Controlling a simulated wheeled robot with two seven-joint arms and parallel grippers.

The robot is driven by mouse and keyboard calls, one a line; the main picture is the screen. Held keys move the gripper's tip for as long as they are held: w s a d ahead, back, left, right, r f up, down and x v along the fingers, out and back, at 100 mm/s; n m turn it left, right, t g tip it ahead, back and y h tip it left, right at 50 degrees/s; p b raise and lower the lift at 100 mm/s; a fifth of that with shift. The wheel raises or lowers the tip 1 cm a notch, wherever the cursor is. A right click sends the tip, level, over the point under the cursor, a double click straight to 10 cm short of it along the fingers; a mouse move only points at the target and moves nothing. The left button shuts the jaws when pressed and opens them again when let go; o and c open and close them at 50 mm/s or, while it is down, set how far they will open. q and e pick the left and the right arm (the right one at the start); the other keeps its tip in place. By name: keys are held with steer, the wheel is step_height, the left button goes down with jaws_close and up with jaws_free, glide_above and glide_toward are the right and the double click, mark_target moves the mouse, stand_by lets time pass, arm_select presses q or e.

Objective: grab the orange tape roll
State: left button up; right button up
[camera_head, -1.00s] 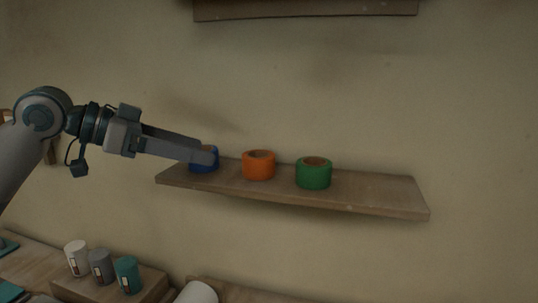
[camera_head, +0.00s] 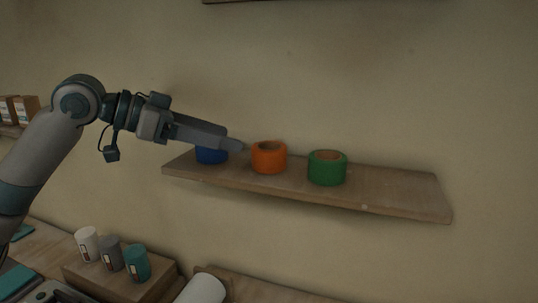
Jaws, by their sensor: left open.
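The orange tape roll (camera_head: 269,158) sits on a wooden wall shelf (camera_head: 400,189), between a blue roll (camera_head: 211,156) and a green roll (camera_head: 327,168). My left gripper (camera_head: 236,145) reaches in from the left, in front of and above the blue roll, hiding part of it. Its fingertips end just left of the orange roll, with a small gap in the picture. It is open, though its fingers overlap from this side, and nothing shows between them. My right gripper is not in view.
Below, white (camera_head: 87,244), grey (camera_head: 110,253) and teal (camera_head: 137,263) cups stand on a wooden block. A white cylinder (camera_head: 203,289) lies at the bottom. Small boxes (camera_head: 20,110) sit on a far left shelf. The shelf's right part is bare.

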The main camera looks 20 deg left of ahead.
mark_target(268, 147)
arm_select(q)
steer(key=p+x, duration=0.1)
steer(key=x, duration=0.1)
steer(key=shift+w+d, duration=0.2)
steer(key=shift+d, duration=0.15)
steer(key=p+x, duration=0.2)
steer(key=x, duration=0.4)
steer(key=shift+w+d+f, duration=0.2)
steer(key=shift+w, duration=0.1)
steer(key=shift+w+d+f, duration=0.2)
steer(key=shift+d, duration=0.05)
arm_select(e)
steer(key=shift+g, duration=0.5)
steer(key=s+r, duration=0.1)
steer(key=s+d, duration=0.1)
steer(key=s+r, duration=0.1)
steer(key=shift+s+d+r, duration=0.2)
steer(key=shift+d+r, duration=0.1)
